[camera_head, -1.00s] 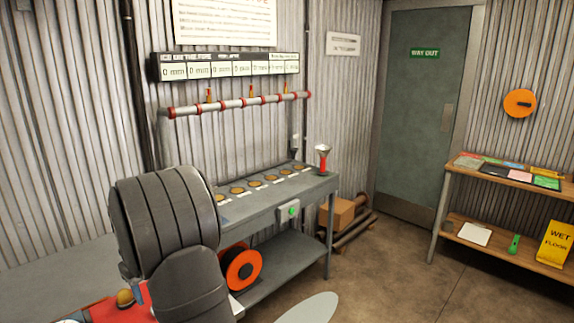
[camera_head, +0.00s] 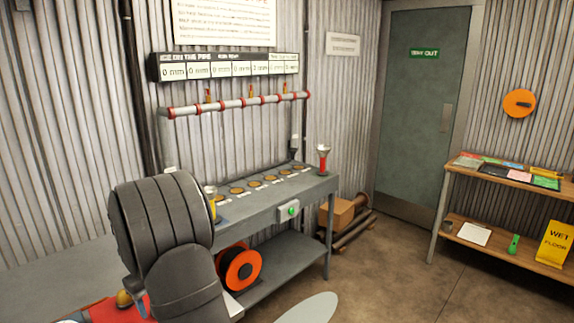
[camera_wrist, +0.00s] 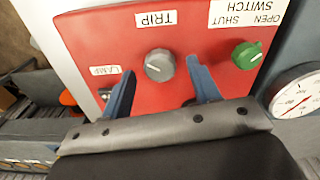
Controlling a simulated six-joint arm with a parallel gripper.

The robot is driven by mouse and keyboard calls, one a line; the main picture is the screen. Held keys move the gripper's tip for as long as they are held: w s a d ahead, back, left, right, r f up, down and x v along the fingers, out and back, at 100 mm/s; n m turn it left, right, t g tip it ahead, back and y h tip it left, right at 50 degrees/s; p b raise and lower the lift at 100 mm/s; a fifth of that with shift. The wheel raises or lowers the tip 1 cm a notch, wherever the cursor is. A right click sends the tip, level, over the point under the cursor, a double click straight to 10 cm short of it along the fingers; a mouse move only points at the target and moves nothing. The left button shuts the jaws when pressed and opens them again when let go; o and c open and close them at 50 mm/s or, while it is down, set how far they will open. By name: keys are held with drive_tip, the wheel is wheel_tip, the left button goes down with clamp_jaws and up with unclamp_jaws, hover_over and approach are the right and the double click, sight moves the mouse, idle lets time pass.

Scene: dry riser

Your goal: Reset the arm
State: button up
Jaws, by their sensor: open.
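My gripper (camera_wrist: 160,66) shows in the wrist view with its two blue fingers apart. They are over a red panel (camera_wrist: 215,62), one on each side of a grey knob (camera_wrist: 159,65) beside the label TRIP. I cannot tell whether they touch it. A green knob (camera_wrist: 246,55) is to the right, by the label OPEN SHUT SWITCH. A LAMP label (camera_wrist: 105,70) is at the left. In the head view, my arm hides most of the red panel (camera_head: 98,311), and a yellow dome (camera_head: 124,298) shows on it.
A gauge (camera_wrist: 299,92) is right of the panel. The grey bench (camera_head: 262,208) carries a row of round discs and a red-and-white object (camera_head: 323,158). An orange reel (camera_head: 239,268) is below. A wooden shelf (camera_head: 500,183) stands at the right.

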wheel_tip(320, 180, up, 17)
wheel_tip(320, 180, down, 18)
drive_tip(key=shift+r, duration=0.2)
drive_tip(key=shift+f, duration=0.3)
drive_tip(key=n, duration=0.5)
drive_tip(key=shift+n, duration=0.4)
wheel_tip(320, 180, up, 14)
drive_tip(key=shift+f, duration=0.15)
idle(1.1)
wheel_tip(320, 180, down, 14)
drive_tip(key=shift+r+m, duration=0.2)
drive_tip(key=shift+m, duration=0.9)
